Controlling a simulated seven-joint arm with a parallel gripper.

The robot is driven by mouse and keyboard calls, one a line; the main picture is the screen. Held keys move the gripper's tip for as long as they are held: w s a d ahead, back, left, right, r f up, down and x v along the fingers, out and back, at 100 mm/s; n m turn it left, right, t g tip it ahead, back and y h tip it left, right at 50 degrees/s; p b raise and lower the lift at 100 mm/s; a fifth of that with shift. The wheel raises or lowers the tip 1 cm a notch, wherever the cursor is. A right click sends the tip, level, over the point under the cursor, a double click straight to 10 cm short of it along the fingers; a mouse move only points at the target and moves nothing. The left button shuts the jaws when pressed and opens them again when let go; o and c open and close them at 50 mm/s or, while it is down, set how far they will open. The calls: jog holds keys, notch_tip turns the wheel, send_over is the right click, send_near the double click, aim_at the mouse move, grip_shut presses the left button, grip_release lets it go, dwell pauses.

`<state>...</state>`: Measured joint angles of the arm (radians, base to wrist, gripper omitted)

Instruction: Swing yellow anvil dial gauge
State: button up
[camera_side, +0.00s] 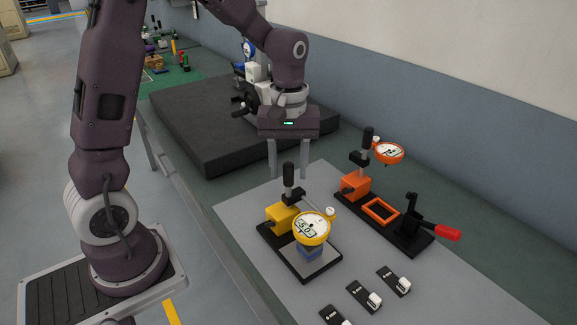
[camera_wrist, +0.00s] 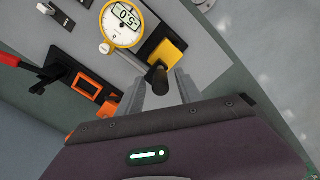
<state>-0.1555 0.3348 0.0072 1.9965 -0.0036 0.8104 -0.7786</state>
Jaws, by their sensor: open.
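The yellow dial gauge (camera_side: 312,228) sits on an arm of the yellow stand block (camera_side: 282,217), over a black base plate (camera_side: 318,268). A blue block (camera_side: 308,251) is under the dial. A black upright handle (camera_side: 288,176) rises from the stand. In the wrist view the yellow dial (camera_wrist: 122,25) shows at the top, with the black handle end (camera_wrist: 157,76) close to the fingers. My gripper (camera_side: 287,172) is open and empty, with its fingers pointing down around or just behind the handle; I cannot tell which. It also shows in the wrist view (camera_wrist: 160,85).
An orange dial gauge (camera_side: 388,152) on an orange stand (camera_side: 355,185) stands to the right, with an orange frame (camera_side: 381,211) and a red-handled clamp (camera_side: 445,232). Several small black tags (camera_side: 364,295) lie in front. A dark slab (camera_side: 205,122) lies behind.

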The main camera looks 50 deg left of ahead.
jog(key=shift+c, duration=0.4)
grip_shut()
dwell(1.1)
